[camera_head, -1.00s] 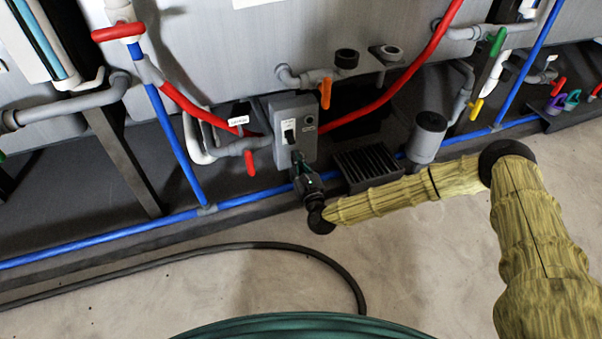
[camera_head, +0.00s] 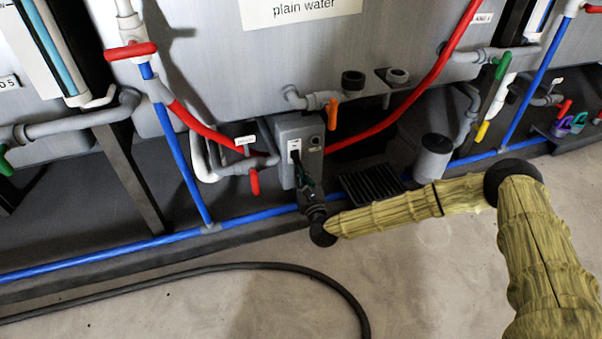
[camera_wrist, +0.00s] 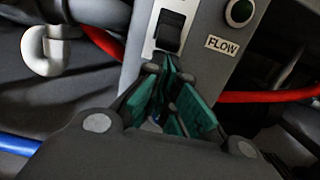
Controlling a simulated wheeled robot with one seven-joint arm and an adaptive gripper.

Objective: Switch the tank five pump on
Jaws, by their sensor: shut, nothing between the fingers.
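The grey pump switch box (camera_head: 283,151) stands low in front of the tank labelled "plain water". In the wrist view its front face (camera_wrist: 209,22) carries a black rocker switch (camera_wrist: 169,31) on a white plate. In the head view my gripper (camera_head: 300,172) covers the lower front of the box, and the rocker is mostly hidden.
A red-handled valve (camera_head: 254,181) is left of the box. An orange valve handle (camera_head: 332,114) is above right. A red hose (camera_head: 395,112) runs behind. A black slotted grate (camera_head: 371,184) and grey cylinder (camera_head: 432,158) stand right. A black hose (camera_head: 265,265) lies on open floor.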

